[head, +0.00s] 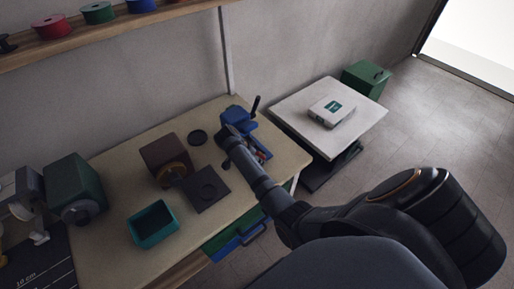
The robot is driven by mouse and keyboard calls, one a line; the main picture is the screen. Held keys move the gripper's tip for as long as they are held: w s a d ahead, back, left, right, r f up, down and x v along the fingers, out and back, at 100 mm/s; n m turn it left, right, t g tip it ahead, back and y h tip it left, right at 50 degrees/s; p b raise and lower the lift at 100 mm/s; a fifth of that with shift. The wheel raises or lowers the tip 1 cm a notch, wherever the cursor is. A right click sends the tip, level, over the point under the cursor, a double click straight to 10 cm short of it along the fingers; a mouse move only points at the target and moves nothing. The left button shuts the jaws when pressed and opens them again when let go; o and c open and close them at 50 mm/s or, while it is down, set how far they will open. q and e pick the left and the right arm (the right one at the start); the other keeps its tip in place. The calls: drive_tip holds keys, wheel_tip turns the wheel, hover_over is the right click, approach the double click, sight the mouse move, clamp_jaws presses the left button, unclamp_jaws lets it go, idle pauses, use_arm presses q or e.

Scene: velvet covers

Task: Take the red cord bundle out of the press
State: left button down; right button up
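A blue press (238,114) with a black lever stands at the right back part of the bench. My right arm reaches in from the lower right, and its gripper (226,146) is at the press's front side. The fingers are dark, small and partly hidden by the arm, so I cannot tell whether they are open or shut. A small red and blue patch shows just right of the arm by the press; I cannot tell whether it is the red cord bundle. The bundle is not clearly visible. My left gripper is not in view.
The bench (115,235) holds a brown box (165,153), a dark square plate (207,190), a black disc (197,137) and a teal tray (152,224). A green machine (75,185) stands at left. A white-topped table (355,125) with a white box (331,111) stands at right.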

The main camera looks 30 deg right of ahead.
drive_tip(key=c, duration=0.5)
drive_tip(key=shift+b, duration=0.4)
drive_tip(key=shift+s+r, duration=0.2)
drive_tip(key=shift+s, duration=0.1)
drive_tip(key=s, duration=0.5)
drive_tip(key=s+d+b, duration=0.1)
drive_tip(key=s, duration=0.5)
drive_tip(key=s+b, duration=0.1)
drive_tip(key=s, duration=0.5)
drive_tip(key=shift+s+d+r, duration=0.1)
drive_tip(key=shift+d+r, duration=0.05)
drive_tip(key=shift+d, duration=0.05)
